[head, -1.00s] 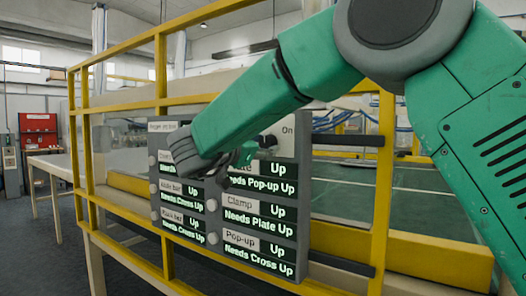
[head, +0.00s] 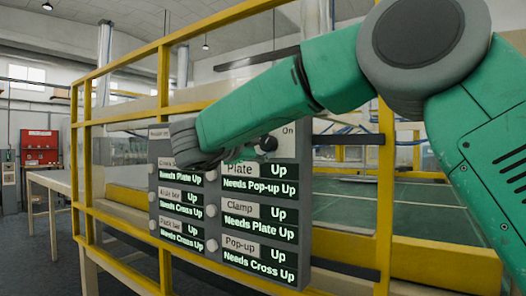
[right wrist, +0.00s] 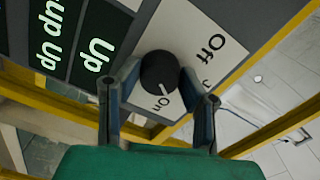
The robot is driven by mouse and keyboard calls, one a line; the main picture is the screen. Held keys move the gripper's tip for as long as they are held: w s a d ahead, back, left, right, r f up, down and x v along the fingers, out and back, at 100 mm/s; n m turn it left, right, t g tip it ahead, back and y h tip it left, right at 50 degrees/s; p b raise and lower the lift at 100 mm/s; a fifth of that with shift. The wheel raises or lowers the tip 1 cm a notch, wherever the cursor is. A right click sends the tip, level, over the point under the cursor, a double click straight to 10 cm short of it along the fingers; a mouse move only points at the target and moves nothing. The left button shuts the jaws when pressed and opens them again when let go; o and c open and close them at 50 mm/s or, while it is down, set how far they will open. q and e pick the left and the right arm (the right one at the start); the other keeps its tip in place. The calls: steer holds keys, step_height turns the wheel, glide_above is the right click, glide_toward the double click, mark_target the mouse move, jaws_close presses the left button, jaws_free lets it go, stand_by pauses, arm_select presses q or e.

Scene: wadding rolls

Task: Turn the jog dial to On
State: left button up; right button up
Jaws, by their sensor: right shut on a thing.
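The jog dial (right wrist: 158,72) is a round black knob on a light plate marked Off and On in the right wrist view. Its white pointer line points toward the On label (right wrist: 167,102). My right gripper (right wrist: 160,80) has one finger on each side of the knob and is shut on it. In the head view my right gripper (head: 256,148) is at the upper part of the grey control panel (head: 304,225), beside the word On. My arm hides the Off side of the plate there. My left gripper is not in view.
The panel carries several labelled displays reading Up, such as Plate (head: 240,169), with small light buttons beside them. A yellow frame (head: 164,75) stands around the panel. A red cabinet (head: 40,147) and a long table (head: 55,183) are at the far left.

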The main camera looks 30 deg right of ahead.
steer(key=shift+f, duration=0.25)
steer(key=o, duration=1.1)
steer(key=shift+a+r, duration=0.1)
steer(key=shift+o, duration=0.2)
steer(key=v, duration=1.2)
steer(key=shift+w, duration=0.1)
